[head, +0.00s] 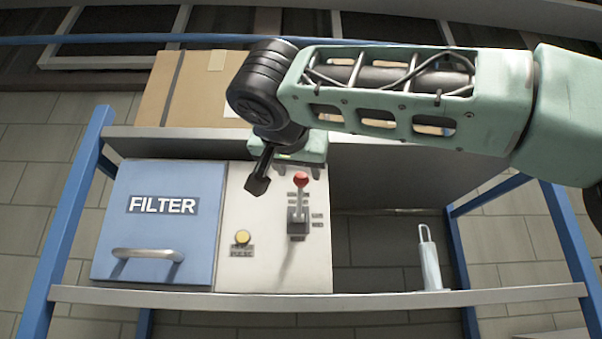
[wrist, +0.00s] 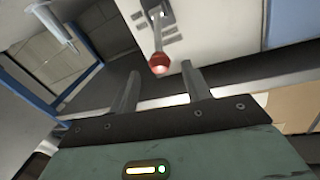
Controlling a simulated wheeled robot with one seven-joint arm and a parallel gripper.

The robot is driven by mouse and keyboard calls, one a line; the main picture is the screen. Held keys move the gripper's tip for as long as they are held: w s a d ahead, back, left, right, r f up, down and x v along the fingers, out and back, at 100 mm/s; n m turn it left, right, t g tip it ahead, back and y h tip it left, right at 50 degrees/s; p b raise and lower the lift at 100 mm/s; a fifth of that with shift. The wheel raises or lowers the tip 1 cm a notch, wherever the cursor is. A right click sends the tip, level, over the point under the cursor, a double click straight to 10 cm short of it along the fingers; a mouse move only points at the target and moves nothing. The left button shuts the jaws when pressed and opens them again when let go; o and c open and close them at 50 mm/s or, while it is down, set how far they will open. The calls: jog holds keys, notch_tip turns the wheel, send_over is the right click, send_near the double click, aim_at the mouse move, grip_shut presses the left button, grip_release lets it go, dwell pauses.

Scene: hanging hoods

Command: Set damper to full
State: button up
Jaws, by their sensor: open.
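The damper lever is a grey shaft with a red knob (head: 300,179) on a white panel (head: 285,265). The lever stands up from a dark slotted base (head: 298,229), with small labels beside it that are hard to read. In the wrist view the red knob (wrist: 160,65) lies just beyond the fingertips, roughly between them and apart from them. My gripper (wrist: 161,80) is open and empty. In the head view my gripper (head: 258,186) hangs at the panel's top, left of the knob; only part of its fingers shows.
A blue FILTER door (head: 160,235) with a bar handle is left of the panel. A yellow PULSE button (head: 242,237) sits lower left of the lever. A cardboard box (head: 190,95) lies above. A white bottle-like object (head: 429,260) stands right. Blue posts (head: 70,215) frame the unit.

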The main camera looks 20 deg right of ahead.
aim_at(300, 177)
jog(key=shift+p+x, duration=0.55)
jog(key=shift+x, duration=1.85)
grip_shut()
jog(key=shift+f, duration=0.15)
